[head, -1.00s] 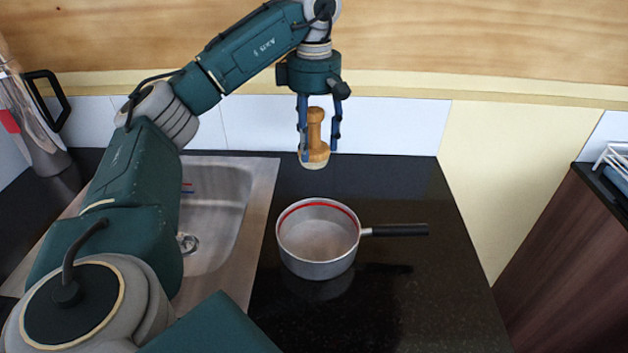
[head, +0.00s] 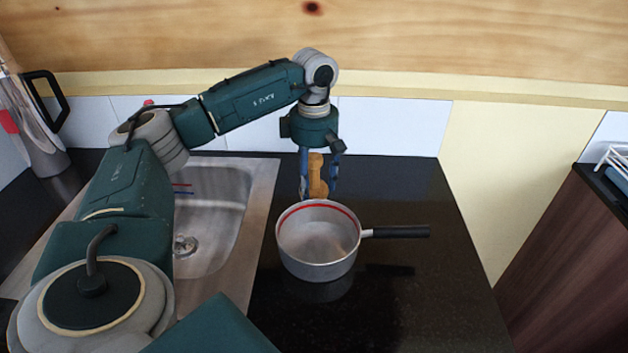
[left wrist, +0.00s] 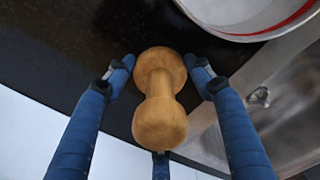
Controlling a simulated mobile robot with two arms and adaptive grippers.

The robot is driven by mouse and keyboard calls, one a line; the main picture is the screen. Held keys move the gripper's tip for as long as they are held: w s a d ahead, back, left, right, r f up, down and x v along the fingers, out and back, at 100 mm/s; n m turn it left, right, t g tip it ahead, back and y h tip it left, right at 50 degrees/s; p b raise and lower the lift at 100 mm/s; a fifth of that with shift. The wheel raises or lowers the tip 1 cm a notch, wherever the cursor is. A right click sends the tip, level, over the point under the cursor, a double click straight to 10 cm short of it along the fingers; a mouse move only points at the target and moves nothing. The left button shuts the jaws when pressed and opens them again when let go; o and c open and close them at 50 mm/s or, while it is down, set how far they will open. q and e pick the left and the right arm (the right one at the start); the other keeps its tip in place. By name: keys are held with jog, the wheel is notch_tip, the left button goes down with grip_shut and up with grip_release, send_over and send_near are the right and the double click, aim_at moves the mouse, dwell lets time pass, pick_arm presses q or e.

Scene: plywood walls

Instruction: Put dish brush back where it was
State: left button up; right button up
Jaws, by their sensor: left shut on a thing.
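The dish brush (head: 318,172) has a light wooden, knobbed handle and is upright behind the pot. Its lower end is hidden by the pot's rim in the head view. My left gripper (head: 318,188) points down and is shut on the brush. In the left wrist view the brush (left wrist: 159,95) stands between the blue fingers of the left gripper (left wrist: 160,80), over the dark counter. I cannot tell whether the brush touches the counter. My right gripper is not in view.
A metal pot (head: 317,268) with a black handle stands on the black counter (head: 400,310), close in front of the brush. A steel sink (head: 225,215) lies to the left. A kettle-like jug (head: 45,145) stands at the far left. The counter right of the brush is clear.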

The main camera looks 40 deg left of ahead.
aim_at(315, 156)
pick_arm(q)
jog(key=shift+f, duration=0.1)
jog(key=o, duration=1.1)
jog(key=shift+o, duration=0.2)
jog(key=shift+r, duration=0.45)
notch_tip(315, 156, up, 7)
jog(key=shift+b, duration=0.4)
jog(key=shift+r+p, duration=0.65)
jog(key=shift+r, duration=1.55)
